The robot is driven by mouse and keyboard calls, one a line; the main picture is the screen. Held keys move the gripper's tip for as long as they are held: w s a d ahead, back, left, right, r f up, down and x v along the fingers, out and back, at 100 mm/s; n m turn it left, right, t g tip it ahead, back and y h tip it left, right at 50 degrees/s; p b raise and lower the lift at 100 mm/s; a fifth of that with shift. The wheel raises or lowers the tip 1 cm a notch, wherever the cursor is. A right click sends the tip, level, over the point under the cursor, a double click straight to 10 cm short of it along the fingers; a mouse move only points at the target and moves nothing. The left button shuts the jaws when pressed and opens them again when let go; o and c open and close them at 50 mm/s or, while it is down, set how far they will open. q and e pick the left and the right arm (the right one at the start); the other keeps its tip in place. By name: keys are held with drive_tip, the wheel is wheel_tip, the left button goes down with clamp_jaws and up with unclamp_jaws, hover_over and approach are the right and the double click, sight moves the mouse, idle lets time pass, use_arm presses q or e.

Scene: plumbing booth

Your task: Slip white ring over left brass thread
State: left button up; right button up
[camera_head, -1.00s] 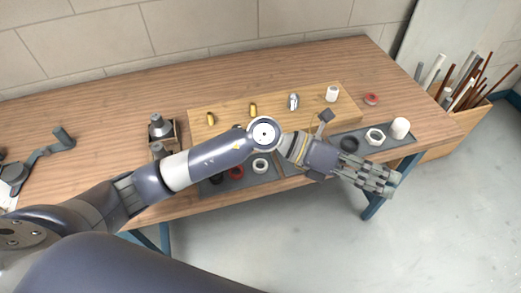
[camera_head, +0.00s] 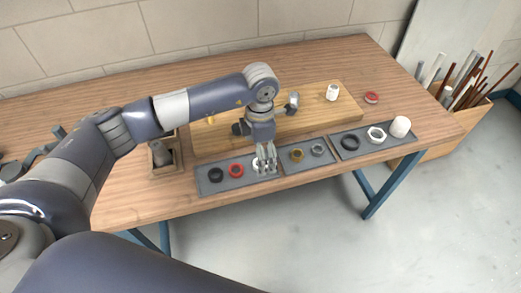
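The white ring (camera_head: 256,166) lies in the left grey tray (camera_head: 207,188), partly hidden by my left gripper (camera_head: 266,170). The gripper points down, its fingertips at the ring; whether they touch it or how far apart they are is unclear. The left brass thread (camera_head: 210,119) stands on the wooden board (camera_head: 204,141), partly covered by my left arm. The other brass thread is hidden behind the arm. My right gripper is out of view.
The left tray also holds a black ring (camera_head: 216,174) and a red ring (camera_head: 236,170). The middle tray holds a brass ring (camera_head: 297,154) and a grey ring (camera_head: 317,150). A chrome fitting (camera_head: 293,101) and a white fitting (camera_head: 332,92) stand on the board.

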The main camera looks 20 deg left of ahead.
use_arm(q)
drive_tip(key=shift+f+b, duration=1.4)
drive_tip(key=shift+f, duration=1.55)
drive_tip(key=shift+s, duration=0.1)
drive_tip(key=c, duration=0.7)
drive_tip(key=o, duration=0.7)
drive_tip(key=shift+r+p, duration=1.5)
drive_tip(key=shift+r, duration=1.55)
